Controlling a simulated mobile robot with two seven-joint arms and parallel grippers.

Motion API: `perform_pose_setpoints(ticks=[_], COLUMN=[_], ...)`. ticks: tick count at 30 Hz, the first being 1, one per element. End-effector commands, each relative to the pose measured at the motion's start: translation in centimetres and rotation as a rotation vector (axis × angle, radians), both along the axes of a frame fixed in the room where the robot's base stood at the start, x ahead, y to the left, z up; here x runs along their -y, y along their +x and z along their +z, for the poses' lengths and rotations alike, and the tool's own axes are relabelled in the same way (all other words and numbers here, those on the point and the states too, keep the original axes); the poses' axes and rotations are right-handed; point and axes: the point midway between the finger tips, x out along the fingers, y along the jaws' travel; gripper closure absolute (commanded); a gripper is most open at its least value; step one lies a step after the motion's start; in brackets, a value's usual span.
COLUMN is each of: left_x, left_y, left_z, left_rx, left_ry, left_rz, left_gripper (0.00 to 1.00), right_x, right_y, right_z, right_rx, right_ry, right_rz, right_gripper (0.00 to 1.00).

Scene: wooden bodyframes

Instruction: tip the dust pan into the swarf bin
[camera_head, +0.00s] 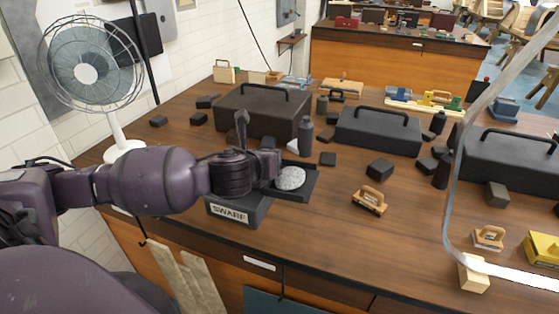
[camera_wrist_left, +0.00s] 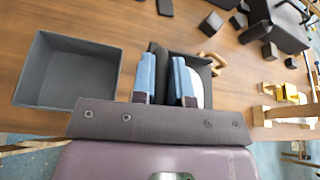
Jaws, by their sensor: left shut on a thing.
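The dust pan (camera_head: 311,181) is a dark, shallow tray with a pale grey speckled heap (camera_head: 290,178) in it. It looks roughly level, beside and partly above the right side of the swarf bin (camera_head: 250,214). The bin is dark and open-topped, with a white SWARF label. In the left wrist view the bin (camera_wrist_left: 35,92) lies left of the fingers and its inside looks empty. My left gripper (camera_head: 268,160) is shut on the pan; its blue fingers (camera_wrist_left: 162,78) show in the wrist view, with the pan (camera_wrist_left: 203,66) partly hidden behind them. My right gripper is not in view.
A dark toolbox (camera_head: 262,112) stands behind the pan, with a dark bottle (camera_head: 305,137) close to it. A white fan (camera_head: 90,70) stands at left. Small dark blocks and a wooden-handled tool (camera_head: 369,200) lie to the right. A pale curved strip (camera_head: 452,190) crosses the right side.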

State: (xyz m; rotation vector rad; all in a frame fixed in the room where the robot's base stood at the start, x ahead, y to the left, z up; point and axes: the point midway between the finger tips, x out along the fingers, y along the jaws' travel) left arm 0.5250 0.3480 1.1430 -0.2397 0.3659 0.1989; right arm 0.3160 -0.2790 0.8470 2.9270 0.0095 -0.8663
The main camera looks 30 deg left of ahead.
Motion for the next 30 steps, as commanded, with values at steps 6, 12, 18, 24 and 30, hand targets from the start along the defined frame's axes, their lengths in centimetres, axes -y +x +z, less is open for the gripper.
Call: perform_pose_setpoints(ticks=[6,12,18,24,30], left_x=[-5.6,-10.5,-15.1,-18.8,-21.5], left_y=[-0.6,-0.8,-0.6,-0.1,0.6], left_z=[-2.6,-4.3,-5.6,-6.2,-6.1], left_rx=[-0.002,-0.003,-0.004,-0.004,-0.004], left_ry=[0.006,0.008,0.007,0.006,0.005], left_rz=[0.074,0.109,0.100,0.059,-0.002], left_gripper=[1.00,1.00,1.00,1.00,1.00], right_x=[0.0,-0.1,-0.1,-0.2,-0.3], right_y=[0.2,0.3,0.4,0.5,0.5], right_z=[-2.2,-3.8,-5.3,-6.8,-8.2], right_rx=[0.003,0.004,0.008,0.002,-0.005], right_ry=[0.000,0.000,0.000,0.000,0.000], right_rz=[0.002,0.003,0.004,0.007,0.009], right_gripper=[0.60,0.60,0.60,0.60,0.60])
